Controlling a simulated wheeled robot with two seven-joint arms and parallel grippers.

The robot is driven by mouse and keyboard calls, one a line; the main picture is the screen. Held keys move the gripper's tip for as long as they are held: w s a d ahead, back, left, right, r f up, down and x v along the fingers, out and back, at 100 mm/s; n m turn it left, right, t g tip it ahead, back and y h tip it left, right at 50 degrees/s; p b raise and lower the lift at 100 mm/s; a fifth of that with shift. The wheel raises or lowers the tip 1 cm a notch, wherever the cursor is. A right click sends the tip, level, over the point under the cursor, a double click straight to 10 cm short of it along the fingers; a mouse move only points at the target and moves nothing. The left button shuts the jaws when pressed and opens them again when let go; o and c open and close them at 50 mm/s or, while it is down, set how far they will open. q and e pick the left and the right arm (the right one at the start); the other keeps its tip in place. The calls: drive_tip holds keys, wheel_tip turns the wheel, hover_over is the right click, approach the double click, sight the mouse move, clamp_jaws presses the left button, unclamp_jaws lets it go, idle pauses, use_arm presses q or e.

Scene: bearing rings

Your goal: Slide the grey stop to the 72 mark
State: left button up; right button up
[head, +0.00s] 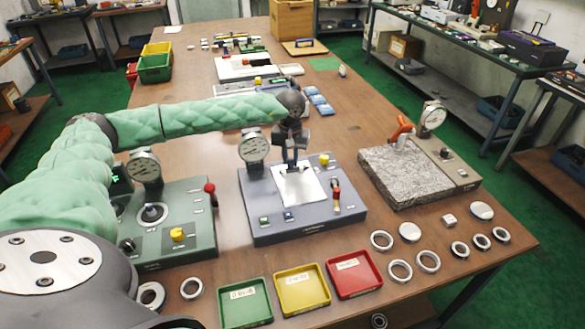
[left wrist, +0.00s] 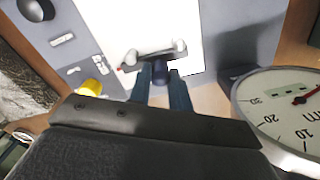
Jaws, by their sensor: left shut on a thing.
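The blue-grey station (head: 262,222) stands in the middle of the table with a bright white plate (head: 303,190) on top. My left gripper (head: 290,166) reaches down at the back end of this plate. In the left wrist view its two dark fingers (left wrist: 160,72) are closed around the middle of a small dark grey bar with pale rounded ends, which looks like the grey stop (left wrist: 155,54). A small red tip (left wrist: 120,68) shows at the bar's left end. No scale marks or 72 can be read. My right gripper is not in view.
A dial gauge (head: 252,147) stands close beside my left gripper. The station also carries a red-knobbed lever (head: 336,197) and a yellow knob (head: 324,159). Green (head: 245,303), yellow (head: 302,290) and red (head: 354,274) trays lie in front. A granite block (head: 405,175) stands to the right.

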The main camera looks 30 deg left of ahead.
use_arm(q)
drive_tip(key=shift+s+d, duration=0.35)
idle(0.6)
idle(0.3)
drive_tip(key=o, duration=0.8)
drive_tip(key=shift+o, duration=0.2)
drive_tip(key=shift+d+r, duration=0.1)
drive_tip(key=shift+r, duration=1.1)
drive_tip(key=shift+r+p, duration=0.4)
drive_tip(key=shift+r, duration=1.95)
